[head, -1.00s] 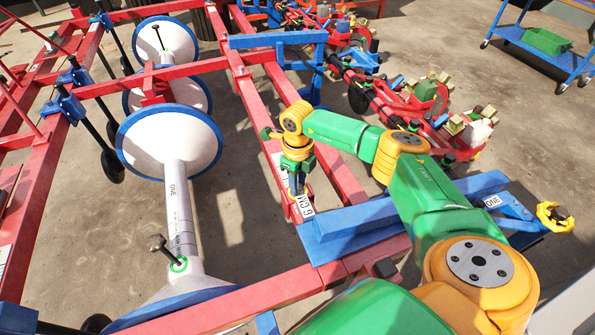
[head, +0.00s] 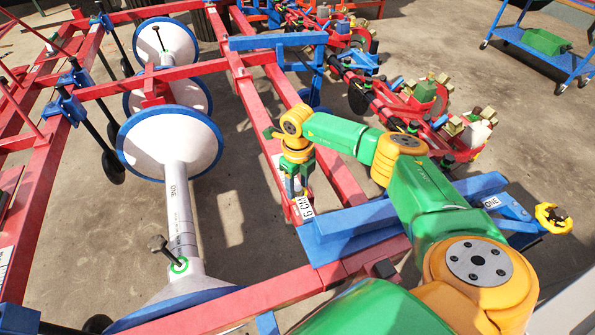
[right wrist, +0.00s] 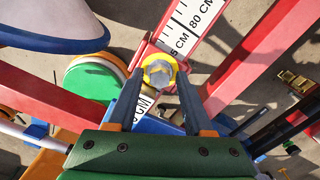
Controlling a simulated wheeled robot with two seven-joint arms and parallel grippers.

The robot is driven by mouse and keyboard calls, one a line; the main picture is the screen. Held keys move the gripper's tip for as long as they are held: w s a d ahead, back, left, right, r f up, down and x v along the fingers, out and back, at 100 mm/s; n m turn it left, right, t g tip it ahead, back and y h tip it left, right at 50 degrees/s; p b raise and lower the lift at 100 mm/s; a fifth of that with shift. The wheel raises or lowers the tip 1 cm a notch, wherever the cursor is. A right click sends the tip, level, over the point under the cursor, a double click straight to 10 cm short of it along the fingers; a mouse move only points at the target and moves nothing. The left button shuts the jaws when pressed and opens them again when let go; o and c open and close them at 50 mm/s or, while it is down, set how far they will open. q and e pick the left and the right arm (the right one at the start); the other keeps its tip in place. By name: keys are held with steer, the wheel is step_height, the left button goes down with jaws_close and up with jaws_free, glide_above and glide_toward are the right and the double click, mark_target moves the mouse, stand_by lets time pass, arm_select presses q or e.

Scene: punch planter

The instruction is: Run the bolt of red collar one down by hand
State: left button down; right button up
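A grey hex bolt head (right wrist: 160,73) sits in a yellow ring in the middle of the right wrist view. Behind it is red metal of what looks like the collar (right wrist: 150,48), on a beam with a white centimetre scale (right wrist: 182,30). My right gripper (right wrist: 160,78) has its two fingers on either side of the bolt head. Small gaps seem to show, though contact is hard to judge. In the head view my right gripper (head: 297,188) points down at the red beam beside a "6 CM" label (head: 304,207); the bolt is hidden there. My left gripper is not in view.
A blue bracket labelled ONE (head: 492,202) lies under my right arm, with a yellow ring-shaped part (head: 553,217) at its end. Red beams surround the gripper.

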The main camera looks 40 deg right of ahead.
mark_target(298, 188)
step_height(298, 188, up, 7)
steer(key=shift+f+p, duration=0.2)
steer(key=shift+p, duration=0.1)
steer(key=shift+r, duration=0.25)
step_height(298, 188, up, 7)
stand_by(0.4)
stand_by(0.3)
